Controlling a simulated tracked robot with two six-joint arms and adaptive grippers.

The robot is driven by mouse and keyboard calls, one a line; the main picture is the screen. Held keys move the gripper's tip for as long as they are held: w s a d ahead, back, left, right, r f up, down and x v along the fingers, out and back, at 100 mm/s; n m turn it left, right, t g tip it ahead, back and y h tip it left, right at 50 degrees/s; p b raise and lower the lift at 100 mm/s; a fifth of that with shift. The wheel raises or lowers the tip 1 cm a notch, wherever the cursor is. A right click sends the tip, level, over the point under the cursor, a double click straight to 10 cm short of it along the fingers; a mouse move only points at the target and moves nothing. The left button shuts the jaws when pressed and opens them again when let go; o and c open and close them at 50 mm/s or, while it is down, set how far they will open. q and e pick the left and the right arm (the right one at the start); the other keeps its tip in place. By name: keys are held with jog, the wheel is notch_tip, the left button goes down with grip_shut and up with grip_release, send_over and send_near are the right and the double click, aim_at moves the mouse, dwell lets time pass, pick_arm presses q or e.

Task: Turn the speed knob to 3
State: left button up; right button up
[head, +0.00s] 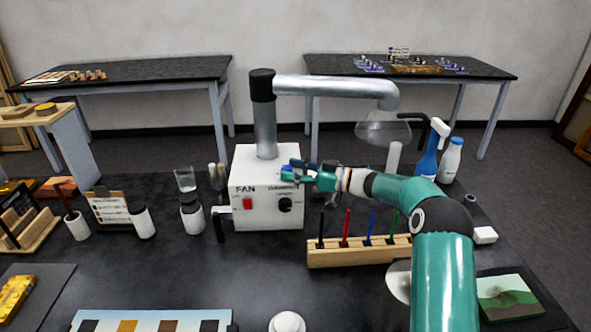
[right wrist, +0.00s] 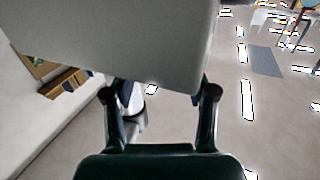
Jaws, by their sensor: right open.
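The white fan box (head: 245,213) stands on the black bench with a metal duct rising from its top. Its front face carries the word FAN, a red switch (head: 248,204) and a round black speed knob (head: 285,205). The knob's markings and pointer are too small to read. My right gripper (head: 288,172) is open, in front of the upper right part of the box and above the knob, not around it. In the right wrist view, the two fingers (right wrist: 158,95) are spread, and a large pale surface, likely the fan box, covers the upper part. My left gripper is not in view.
A wooden rack (head: 350,254) with several coloured pens stands below my right forearm. A blue spray bottle (head: 428,155) and a white bottle (head: 451,160) stand behind it at right. Jars (head: 192,218) stand left of the box.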

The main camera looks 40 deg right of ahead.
grip_shut()
jog(key=shift+s+a+m+t+h+b, duration=0.15)
jog(key=shift+m+t+h+b, duration=0.5)
jog(key=shift+h+b, duration=0.35)
grip_release()
jog(key=shift+r, duration=0.1)
notch_tip(320, 180, up, 10)
dwell(0.3)
